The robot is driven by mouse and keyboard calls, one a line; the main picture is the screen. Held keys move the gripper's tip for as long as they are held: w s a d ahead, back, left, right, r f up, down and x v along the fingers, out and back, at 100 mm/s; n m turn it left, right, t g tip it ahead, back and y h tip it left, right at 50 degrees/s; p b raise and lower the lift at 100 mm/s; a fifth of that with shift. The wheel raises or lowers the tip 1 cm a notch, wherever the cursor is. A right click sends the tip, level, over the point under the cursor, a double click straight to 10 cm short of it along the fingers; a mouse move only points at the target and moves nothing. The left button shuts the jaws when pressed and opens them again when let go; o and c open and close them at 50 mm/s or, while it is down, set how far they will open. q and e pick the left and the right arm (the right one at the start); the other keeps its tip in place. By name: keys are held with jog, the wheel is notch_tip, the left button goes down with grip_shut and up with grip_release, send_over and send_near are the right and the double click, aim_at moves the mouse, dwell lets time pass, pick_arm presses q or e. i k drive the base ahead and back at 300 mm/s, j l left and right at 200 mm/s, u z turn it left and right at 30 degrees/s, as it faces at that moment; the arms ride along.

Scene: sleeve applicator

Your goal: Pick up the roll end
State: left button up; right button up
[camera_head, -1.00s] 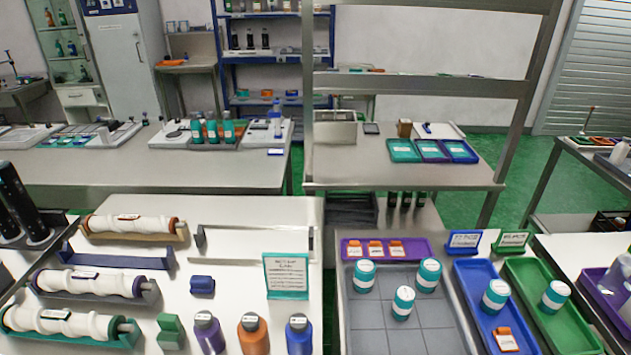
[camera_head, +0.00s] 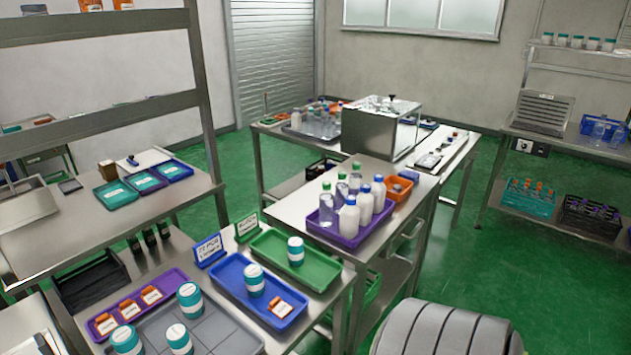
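Neither of my grippers is in view. No loose roll end can be made out. A large grey ribbed cylinder (camera_head: 447,330) shows at the bottom right, cut off by the frame edge. I cannot tell whether it is a roll. The white rolls on stands seen earlier at the left are out of view.
A metal bench holds a grey tray (camera_head: 222,334) with white-and-teal jars, a blue tray (camera_head: 228,268) and a green tray (camera_head: 318,270). A purple tray (camera_head: 345,240) of bottles stands on a cart. A metal box (camera_head: 375,133) stands behind. Green floor (camera_head: 440,255) is open at right.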

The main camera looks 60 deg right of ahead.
aim_at(294, 245)
jog(key=z, duration=1.75)
jog(key=l+u, duration=0.1)
jog(key=u, duration=0.55)
jog(key=i+l+u, duration=0.15)
jog(key=l+u, duration=0.2)
jog(key=l, duration=0.3)
jog(key=i+l+u, duration=0.1)
jog(key=l+u, duration=0.25)
jog(key=l, duration=0.3)
jog(key=l+u, duration=0.3)
jog(key=l, duration=0.35)
